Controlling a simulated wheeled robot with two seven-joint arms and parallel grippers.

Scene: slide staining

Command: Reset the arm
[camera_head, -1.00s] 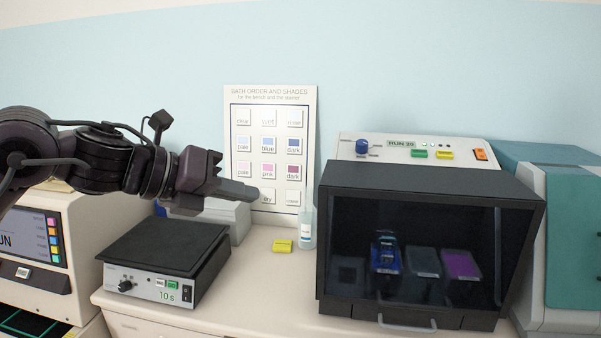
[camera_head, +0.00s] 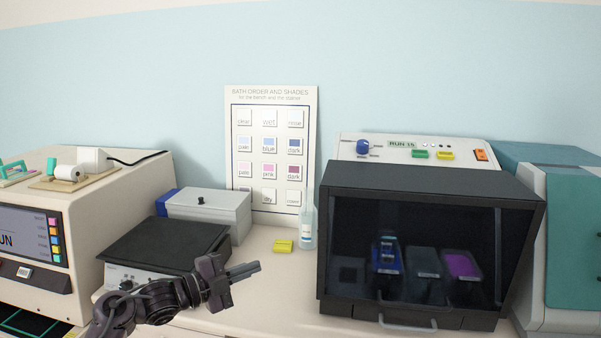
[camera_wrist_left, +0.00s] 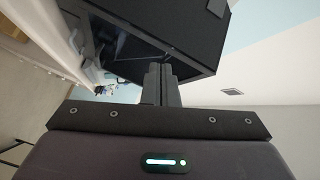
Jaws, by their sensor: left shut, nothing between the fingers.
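My left gripper (camera_head: 246,270) is low over the front of the bench, in front of the black-topped hotplate's right side. Its fingers point right, toward the staining machine, and are shut with nothing between them. In the left wrist view the closed fingers (camera_wrist_left: 161,85) point at the dark cabinet (camera_wrist_left: 150,35). My right gripper is not in view.
The dark-windowed staining machine (camera_head: 335,215) holds several baths behind its glass. A black-topped hotplate (camera_head: 170,243), grey box (camera_head: 208,208), yellow block (camera_head: 283,246) and clear bottle (camera_head: 307,228) stand on the bench. A shade chart (camera_head: 270,97) leans at the back.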

